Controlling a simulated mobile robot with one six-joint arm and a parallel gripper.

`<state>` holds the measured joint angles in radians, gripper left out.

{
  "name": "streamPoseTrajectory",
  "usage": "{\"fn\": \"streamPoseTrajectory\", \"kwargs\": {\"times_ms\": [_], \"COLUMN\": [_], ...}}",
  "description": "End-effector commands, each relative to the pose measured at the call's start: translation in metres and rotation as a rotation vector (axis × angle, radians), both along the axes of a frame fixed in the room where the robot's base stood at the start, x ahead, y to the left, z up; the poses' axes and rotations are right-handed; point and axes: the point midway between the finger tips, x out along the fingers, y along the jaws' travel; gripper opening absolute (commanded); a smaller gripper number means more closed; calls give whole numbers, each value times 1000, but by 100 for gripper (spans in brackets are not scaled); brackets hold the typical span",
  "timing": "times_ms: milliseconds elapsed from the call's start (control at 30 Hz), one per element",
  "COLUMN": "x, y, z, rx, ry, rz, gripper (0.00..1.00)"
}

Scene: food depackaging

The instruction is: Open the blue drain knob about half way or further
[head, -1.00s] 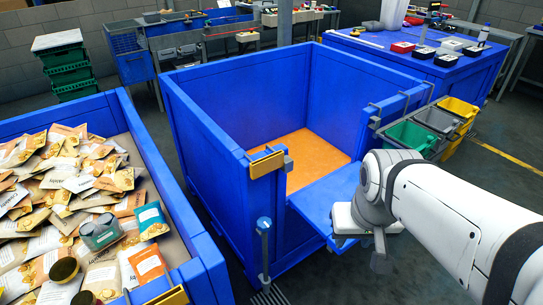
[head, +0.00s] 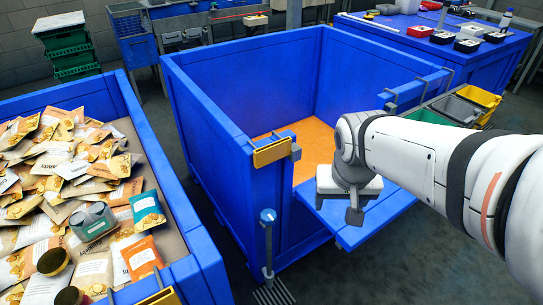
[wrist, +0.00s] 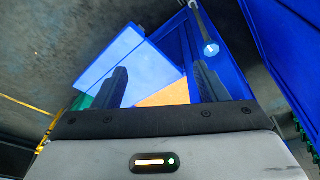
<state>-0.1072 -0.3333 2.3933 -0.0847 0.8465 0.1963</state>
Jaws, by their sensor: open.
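The blue drain knob (head: 267,215) tops an upright grey pipe beside the front corner of the large blue bin (head: 230,130). In the wrist view the knob (wrist: 211,49) is a small blue disc with a pale mark, up and to the right, beyond the right finger. My gripper (head: 355,214) is in front of the bin, over its lowered flap, to the right of the knob and apart from it. In the wrist view my gripper (wrist: 160,82) has its two dark fingers spread with nothing held. How far the knob is turned cannot be told.
The lowered blue flap (head: 360,228) juts out below my gripper. A yellow-and-grey latch (head: 270,152) sticks out at the bin's corner above the knob. A blue crate (head: 190,215) of food packets stands at left. A floor grate (head: 272,292) lies below the pipe.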

Motion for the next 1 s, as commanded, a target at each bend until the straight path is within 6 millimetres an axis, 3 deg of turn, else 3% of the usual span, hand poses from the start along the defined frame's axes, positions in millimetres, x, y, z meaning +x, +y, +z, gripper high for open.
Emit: {"fn": "streamPoseTrajectory", "kwargs": {"times_ms": [33,100,300,500,700,1000], "x": [18,42,108,155,175,190], "y": [9,22,70,124,154,156], "z": [-39,-64,-143,-211,-243,-275], "rx": [-8,-14,-21,-7,8,10], "ry": [-2,-18,-69,-120,-147,-150], "rz": [-7,-29,-81,-117,-136,-143], "gripper": [71,75,75,75,75,75]}}
